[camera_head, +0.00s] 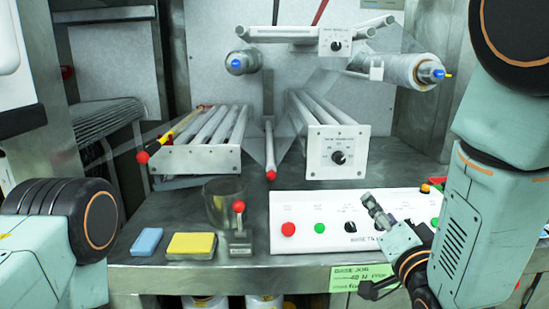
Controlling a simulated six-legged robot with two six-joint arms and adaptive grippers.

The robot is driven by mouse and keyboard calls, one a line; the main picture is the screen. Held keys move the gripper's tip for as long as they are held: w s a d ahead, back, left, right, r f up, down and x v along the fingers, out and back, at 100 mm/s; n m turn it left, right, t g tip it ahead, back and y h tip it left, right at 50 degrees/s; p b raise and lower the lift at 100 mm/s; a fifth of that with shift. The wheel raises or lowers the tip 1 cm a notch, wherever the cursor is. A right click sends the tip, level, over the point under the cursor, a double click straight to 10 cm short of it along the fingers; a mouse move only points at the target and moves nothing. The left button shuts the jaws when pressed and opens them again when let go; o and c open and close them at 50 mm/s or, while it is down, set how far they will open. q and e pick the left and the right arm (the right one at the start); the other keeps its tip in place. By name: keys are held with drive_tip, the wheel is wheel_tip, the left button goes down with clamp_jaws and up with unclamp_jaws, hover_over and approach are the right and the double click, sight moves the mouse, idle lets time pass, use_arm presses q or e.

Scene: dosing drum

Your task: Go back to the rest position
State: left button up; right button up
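My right gripper (369,250) hangs at the right, in front of the white control panel (300,205). Its two fingers are spread apart, one over the panel and one lower at the table's front edge, with nothing between them. Whether it touches the panel cannot be told. It hides part of the panel's right side. Of my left arm only links show at the lower left; its gripper is out of view.
The panel has a red button (288,229), a green button (319,228) and knobs. A blue block (147,241), a yellow sponge (191,244), a clear cup (222,203) and a red-knobbed lever (239,207) are on the metal table (160,272). Roller frames stand behind.

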drive_tip(key=s+d+f+n+g, duration=0.1)
drive_tip(key=s+f+n+g, duration=0.35)
drive_tip(key=f, duration=0.65)
drive_tip(key=s+d+f+n+g, duration=0.1)
drive_tip(key=s+f+n+g, duration=0.35)
drive_tip(key=f, duration=0.65)
drive_tip(key=s+f+g, duration=0.4)
drive_tip(key=s+f, duration=0.3)
drive_tip(key=s, duration=0.6)
drive_tip(key=s+f+m+g, duration=0.1)
drive_tip(key=s+f+g, duration=0.4)
drive_tip(key=s, duration=0.8)
wheel_tip(320, 180, down, 3)
drive_tip(key=shift+s+d+f+h, duration=0.15)
drive_tip(key=shift+s+d+h, duration=0.15)
drive_tip(key=shift+s+d, duration=0.05)
